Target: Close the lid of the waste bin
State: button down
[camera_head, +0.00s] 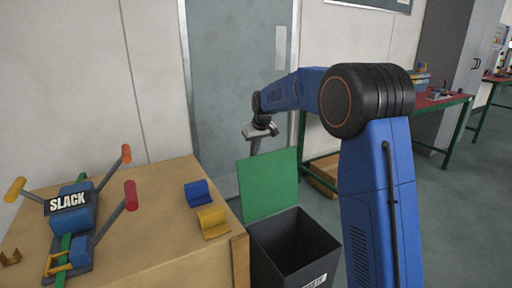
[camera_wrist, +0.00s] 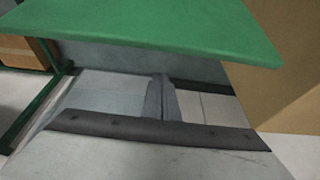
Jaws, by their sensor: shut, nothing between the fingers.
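The waste bin (camera_head: 293,246) is a dark, open-topped box beside the wooden bench. Its green lid (camera_head: 269,184) stands raised, roughly upright, at the bin's far side. My gripper (camera_head: 254,149) points down just above and behind the lid's top edge. Its fingers are together and empty. In the wrist view the lid (camera_wrist: 150,24) spans the top of the picture, and my shut fingers (camera_wrist: 160,98) show below its edge. Whether they touch the lid cannot be told. The bin's body does not show clearly there.
The wooden bench (camera_head: 150,238) at left carries a blue holder (camera_head: 197,193), a yellow holder (camera_head: 212,221) and a blue device marked SLACK (camera_head: 70,204). A grey door (camera_head: 236,70) stands behind my gripper. A green-framed table (camera_head: 440,106) stands at right, with a cardboard box (camera_head: 322,180) near it.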

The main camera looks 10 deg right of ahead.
aim_at(257, 161)
jog(key=shift+s+d+f, duration=0.2)
jog(key=shift+s+f, duration=0.5)
jog(key=shift+f, duration=0.15)
jog(key=shift+s+d+f, duration=0.2)
jog(key=shift+s+f, duration=0.45)
jog(key=shift+f, duration=0.2)
